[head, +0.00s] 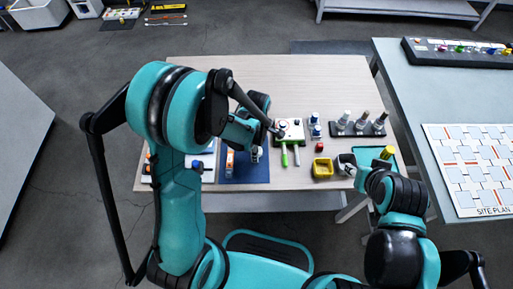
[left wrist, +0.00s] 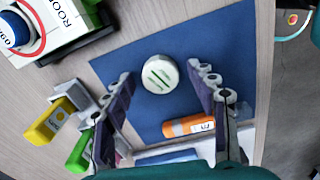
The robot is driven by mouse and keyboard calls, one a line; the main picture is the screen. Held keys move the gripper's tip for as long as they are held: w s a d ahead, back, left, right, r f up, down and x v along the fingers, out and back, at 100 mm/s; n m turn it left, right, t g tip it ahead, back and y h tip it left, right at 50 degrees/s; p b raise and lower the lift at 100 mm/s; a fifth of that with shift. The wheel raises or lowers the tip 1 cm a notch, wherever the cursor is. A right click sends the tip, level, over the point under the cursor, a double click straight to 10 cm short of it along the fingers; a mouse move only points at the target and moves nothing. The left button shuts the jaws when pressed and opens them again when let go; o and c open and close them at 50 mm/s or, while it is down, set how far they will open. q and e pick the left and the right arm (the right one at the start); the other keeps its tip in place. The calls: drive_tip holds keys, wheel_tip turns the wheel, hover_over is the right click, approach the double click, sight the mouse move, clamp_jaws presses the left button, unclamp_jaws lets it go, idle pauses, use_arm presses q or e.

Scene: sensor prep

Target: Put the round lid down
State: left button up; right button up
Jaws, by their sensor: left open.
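The round lid (left wrist: 160,73) is a white disc with green stripes, lying flat on the blue mat (left wrist: 215,35) in the left wrist view. My left gripper (left wrist: 160,85) is open, with one finger on each side of the lid in that view; I see no contact. In the head view my left gripper (head: 257,150) is over the blue mat (head: 235,176), and its arm and hand hide the lid there. My right gripper (head: 352,170) is at the table's right front, beside a dark and white cup-like thing; its jaws are too small to read.
An orange labelled item (left wrist: 188,126) lies on the mat near the right finger. Yellow (left wrist: 48,122) and green-handled tools lie left. A yellow bin (head: 322,168), a red block (head: 319,147) and a black vial rack (head: 358,129) stand right. The table's back (head: 300,75) is clear.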

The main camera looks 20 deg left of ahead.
use_arm(q)
wheel_tip(320, 180, up, 12)
drive_tip(key=p, duration=0.5)
drive_tip(key=s+a+r+m+t, duration=0.2)
drive_tip(key=s+r+m, duration=0.3)
drive_tip(key=m, duration=0.4)
drive_tip(key=s+a+r+m+t, duration=0.2)
drive_tip(key=s+r+m+t, duration=0.3)
drive_tip(key=m, duration=0.5)
wheel_tip(320, 180, up, 2)
drive_tip(key=shift+s+a+r+m, duration=0.1)
drive_tip(key=shift+s+a+m, duration=0.05)
drive_tip(key=shift+a+m, duration=0.2)
